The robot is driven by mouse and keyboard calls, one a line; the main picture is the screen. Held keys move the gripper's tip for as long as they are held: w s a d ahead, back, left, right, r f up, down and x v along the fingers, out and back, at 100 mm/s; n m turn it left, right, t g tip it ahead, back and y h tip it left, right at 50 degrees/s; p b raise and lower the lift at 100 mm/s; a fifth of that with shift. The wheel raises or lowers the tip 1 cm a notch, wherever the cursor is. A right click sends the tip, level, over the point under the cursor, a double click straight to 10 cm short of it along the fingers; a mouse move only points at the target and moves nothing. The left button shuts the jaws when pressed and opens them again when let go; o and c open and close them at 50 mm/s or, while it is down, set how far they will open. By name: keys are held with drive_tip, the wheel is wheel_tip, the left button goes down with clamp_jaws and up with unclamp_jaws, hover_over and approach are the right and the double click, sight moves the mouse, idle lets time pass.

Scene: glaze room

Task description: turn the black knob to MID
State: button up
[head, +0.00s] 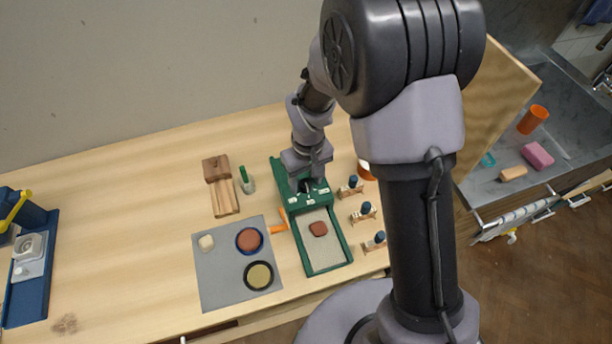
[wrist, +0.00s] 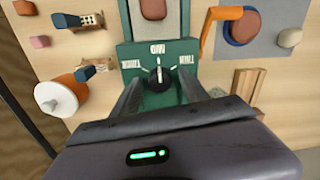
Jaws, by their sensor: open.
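The black knob (wrist: 159,76) sits on the green panel (wrist: 137,51) of a green machine, which also shows in the head view (head: 345,248). In the wrist view the knob's white mark runs nearly straight toward the middle of three white labels. That middle label (wrist: 158,48) looks upside down and too small to read surely. My gripper (wrist: 160,84) is open, one finger on each side of the knob; I cannot tell whether they touch it. In the head view my gripper (head: 308,178) is over the panel, partly hiding the knob.
An orange handle (head: 280,222) sticks out at the machine's left side. A grey mat (head: 222,287) with round dishes lies left of it. Wooden blocks with blue-topped pegs (head: 364,214) stand close on its right. A wooden block (head: 218,170) lies behind the mat.

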sight(308, 182)
wheel_tip(308, 182, up, 17)
drive_tip(key=p, duration=0.4)
drive_tip(key=shift+w+d+r, duration=0.15)
drive_tip(key=shift+d+r, duration=0.05)
drive_tip(key=shift+d, duration=0.05)
